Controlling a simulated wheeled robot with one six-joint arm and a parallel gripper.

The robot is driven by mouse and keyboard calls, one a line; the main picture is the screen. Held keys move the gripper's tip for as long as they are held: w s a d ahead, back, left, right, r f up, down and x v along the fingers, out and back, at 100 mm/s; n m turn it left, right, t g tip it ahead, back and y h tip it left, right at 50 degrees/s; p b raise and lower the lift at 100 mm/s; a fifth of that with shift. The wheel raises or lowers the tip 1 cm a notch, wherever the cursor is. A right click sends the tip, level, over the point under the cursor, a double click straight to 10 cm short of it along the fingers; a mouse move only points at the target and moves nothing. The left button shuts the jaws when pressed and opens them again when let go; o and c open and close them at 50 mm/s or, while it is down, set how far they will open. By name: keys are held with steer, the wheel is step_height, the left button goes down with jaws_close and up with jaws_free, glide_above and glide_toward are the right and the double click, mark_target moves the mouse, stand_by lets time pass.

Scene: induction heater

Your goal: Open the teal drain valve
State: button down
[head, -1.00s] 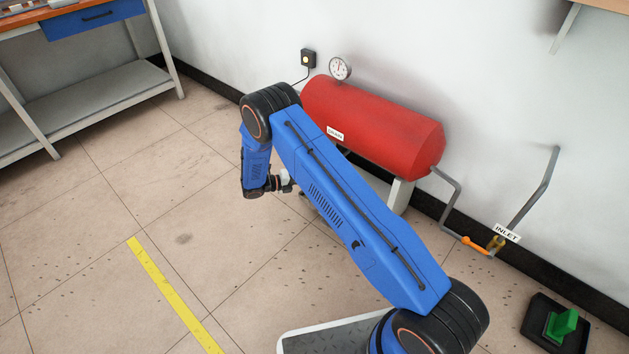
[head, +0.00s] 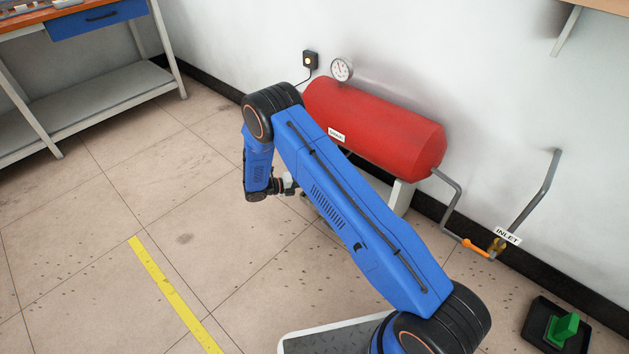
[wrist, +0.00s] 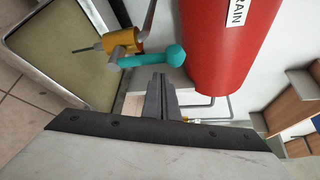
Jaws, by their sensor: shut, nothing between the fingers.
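The teal drain valve handle (wrist: 155,58) shows in the wrist view as a lever with a rounded end. It joins a brass valve body (wrist: 121,40) on a grey pipe, beside the red tank (wrist: 222,45). My gripper (wrist: 158,80) is shut, with its fingertips just below the teal lever in the picture; whether they touch it I cannot tell. In the head view the red tank (head: 375,128) stands by the wall, and my arm hides the valve and most of my gripper.
An orange-handled inlet valve (head: 475,247) is on the pipe right of the tank. A black tray with a green block (head: 562,328) lies at lower right. A workbench (head: 75,105) stands at left. A framed tray (wrist: 68,55) is beside the valve.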

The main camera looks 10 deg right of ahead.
steer(key=s+a, duration=0.3)
steer(key=a, duration=0.5)
steer(key=shift+a+f, duration=0.15)
steer(key=shift+a, duration=0.25)
